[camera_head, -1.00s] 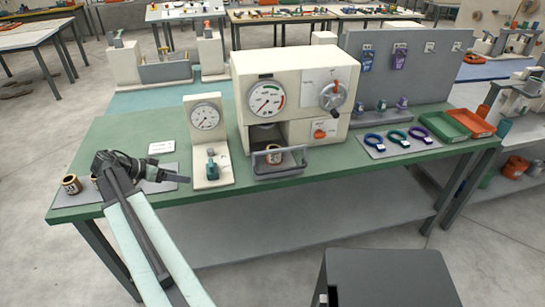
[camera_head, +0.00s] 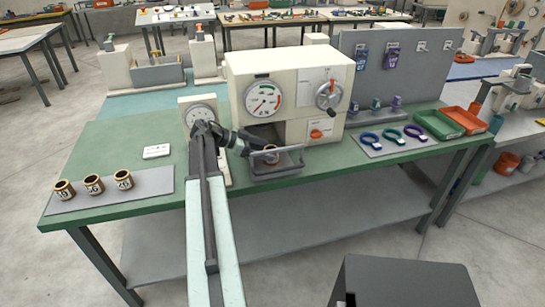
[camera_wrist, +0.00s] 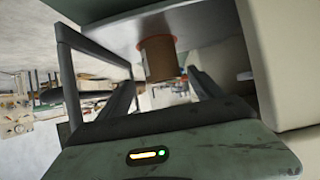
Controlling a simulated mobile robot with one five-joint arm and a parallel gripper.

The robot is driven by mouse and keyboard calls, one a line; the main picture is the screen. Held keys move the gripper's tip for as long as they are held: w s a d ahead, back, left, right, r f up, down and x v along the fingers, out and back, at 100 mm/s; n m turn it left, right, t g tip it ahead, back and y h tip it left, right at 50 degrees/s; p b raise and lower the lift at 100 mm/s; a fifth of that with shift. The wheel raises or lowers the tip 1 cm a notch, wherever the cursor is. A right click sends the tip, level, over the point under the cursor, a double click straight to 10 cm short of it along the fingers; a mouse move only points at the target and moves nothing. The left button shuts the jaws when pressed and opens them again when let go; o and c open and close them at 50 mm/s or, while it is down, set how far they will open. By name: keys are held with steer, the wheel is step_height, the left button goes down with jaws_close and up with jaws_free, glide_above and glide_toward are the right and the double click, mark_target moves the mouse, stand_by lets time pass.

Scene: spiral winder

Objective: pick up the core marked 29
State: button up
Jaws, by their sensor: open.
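A brown core (camera_head: 271,157) with a light top rim stands in the railed grey tray (camera_head: 277,170) at the front of the winder. My gripper (camera_head: 253,149) is open at the left side of this core. In the wrist view the core (camera_wrist: 158,59) shows ahead, between the lines of my two dark open fingers (camera_wrist: 161,80), apparently beyond their tips. The number on this core is not readable now. Three more tan cores with dark number marks stand on the grey mat (camera_head: 150,182) at the left: one left (camera_head: 64,190), one middle (camera_head: 94,185), one right (camera_head: 123,180). Their marks are too small to read surely.
The cream winder housing (camera_head: 290,75) with dial and crank stands behind the tray. The tray's rail (camera_wrist: 66,75) runs close to my gripper. A dial gauge stand (camera_head: 199,112) is partly hidden behind my arm. Coloured rings and trays lie at the right.

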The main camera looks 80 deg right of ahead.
steer(key=shift+b+x, duration=0.35)
steer(key=shift+x, duration=0.6)
steer(key=shift+s+d+f+b, duration=0.1)
steer(key=shift+d+f+b, duration=0.15)
steer(key=shift+f, duration=0.2)
steer(key=b+x, duration=0.2)
steer(key=x, duration=0.2)
steer(key=shift+f, duration=0.15)
steer(key=shift+d, duration=0.1)
steer(key=c, duration=1.5)
